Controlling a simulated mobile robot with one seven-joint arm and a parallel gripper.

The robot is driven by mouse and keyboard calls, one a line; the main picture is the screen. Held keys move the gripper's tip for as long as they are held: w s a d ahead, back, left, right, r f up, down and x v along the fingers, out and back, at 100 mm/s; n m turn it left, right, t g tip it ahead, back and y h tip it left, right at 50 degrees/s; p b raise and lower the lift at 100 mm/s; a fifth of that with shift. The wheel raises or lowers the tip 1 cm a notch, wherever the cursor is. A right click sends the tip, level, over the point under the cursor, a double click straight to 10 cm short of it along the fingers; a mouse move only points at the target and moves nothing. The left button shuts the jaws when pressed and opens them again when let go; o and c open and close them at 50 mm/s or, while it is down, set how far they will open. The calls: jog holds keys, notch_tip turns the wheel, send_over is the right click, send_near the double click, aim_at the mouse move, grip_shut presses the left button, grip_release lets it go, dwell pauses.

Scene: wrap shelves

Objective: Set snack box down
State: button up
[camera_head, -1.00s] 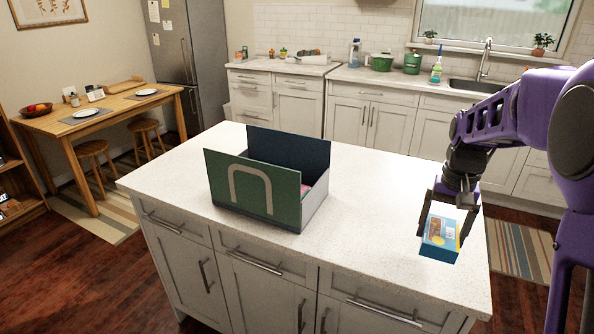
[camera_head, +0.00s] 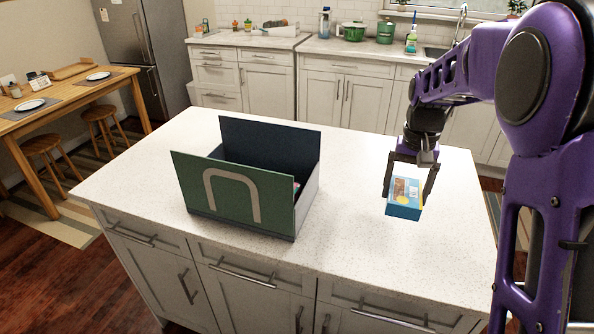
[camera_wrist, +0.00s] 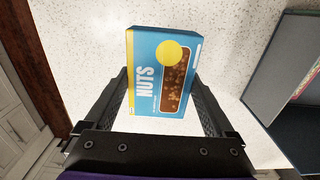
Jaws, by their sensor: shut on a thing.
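The snack box (camera_head: 404,198) is a small blue and yellow carton over the right part of the white island counter. In the wrist view the snack box (camera_wrist: 160,75) shows the word NUTS and a picture of nuts. My gripper (camera_head: 408,190) points down and is shut on it, one finger on each side; the fingers also show in the wrist view (camera_wrist: 165,105). The carton looks held above the counter, but the exact gap under it is hard to tell.
An open green box (camera_head: 232,190) with raised flaps stands on the island counter (camera_head: 345,190), left of my gripper; something pink shows inside it. The counter between the box and my gripper is clear. The island's front edge is near.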

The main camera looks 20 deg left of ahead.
aim_at(393, 233)
jog(key=shift+f+b, duration=0.3)
jog(key=shift+f, duration=4.7)
jog(key=shift+f, duration=0.15)
jog(key=o, duration=1.1)
jog(key=shift+o, duration=0.2)
notch_tip(393, 233, up, 12)
jog(key=shift+r+p, duration=0.2)
jog(key=shift+p, duration=0.25)
